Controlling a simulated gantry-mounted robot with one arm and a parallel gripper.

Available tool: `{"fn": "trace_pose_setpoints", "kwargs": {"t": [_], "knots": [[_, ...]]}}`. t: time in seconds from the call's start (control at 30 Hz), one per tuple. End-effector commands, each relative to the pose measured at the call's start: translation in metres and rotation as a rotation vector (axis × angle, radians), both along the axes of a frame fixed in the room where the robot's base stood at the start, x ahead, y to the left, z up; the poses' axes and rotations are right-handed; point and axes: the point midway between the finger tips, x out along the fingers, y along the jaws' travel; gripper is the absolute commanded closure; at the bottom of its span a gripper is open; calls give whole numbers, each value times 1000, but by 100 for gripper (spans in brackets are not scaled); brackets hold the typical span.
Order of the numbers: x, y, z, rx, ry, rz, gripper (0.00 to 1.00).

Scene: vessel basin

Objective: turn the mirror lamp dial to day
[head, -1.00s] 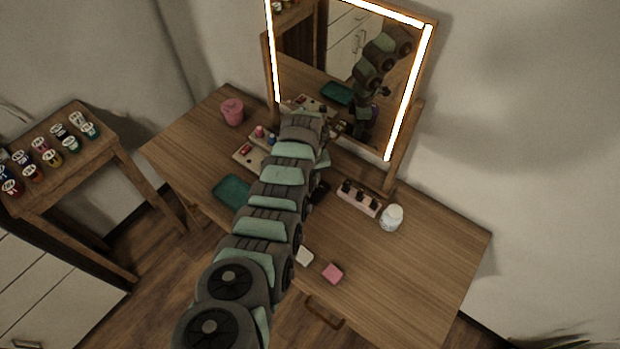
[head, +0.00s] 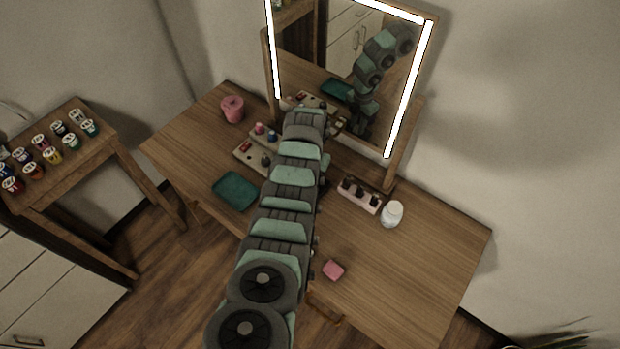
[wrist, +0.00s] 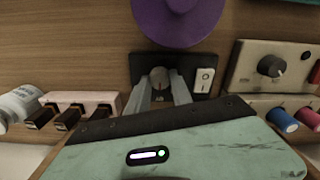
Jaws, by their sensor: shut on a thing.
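In the wrist view, my gripper (wrist: 161,88) is shut on the grey dial knob (wrist: 159,75), one finger on each side of it. The dial sits on a small black plate (wrist: 144,64) with a white rocker switch (wrist: 204,77) to its right. The dial's markings cannot be read. In the head view, the mirror (head: 330,75) has lit strips (head: 409,88) glowing white along its frame. My arm hides the dial and my gripper in that view.
A purple round object (wrist: 180,18) is just beyond the plate. A beige panel (wrist: 250,75) with another knob (wrist: 271,66) stands to the right. A bottle rack (wrist: 95,98) and white jar (wrist: 20,103) are left. In the head view, a pink block (head: 333,270) lies on the table.

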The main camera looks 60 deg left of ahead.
Motion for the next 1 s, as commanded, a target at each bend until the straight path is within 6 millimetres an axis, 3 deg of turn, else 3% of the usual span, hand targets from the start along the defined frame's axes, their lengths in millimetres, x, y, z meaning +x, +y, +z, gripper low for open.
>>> {"fn": "trace_pose_setpoints", "kwargs": {"t": [0.47, 0.5, 0.77, 1.0], "knots": [[0, 0, 1, 1, 1, -15, 100], [0, 1, 1, 1, 1, -15, 72], [0, 0, 0, 0, 0, -15, 52], [0, 0, 1, 1, -1, -15, 52]]}}
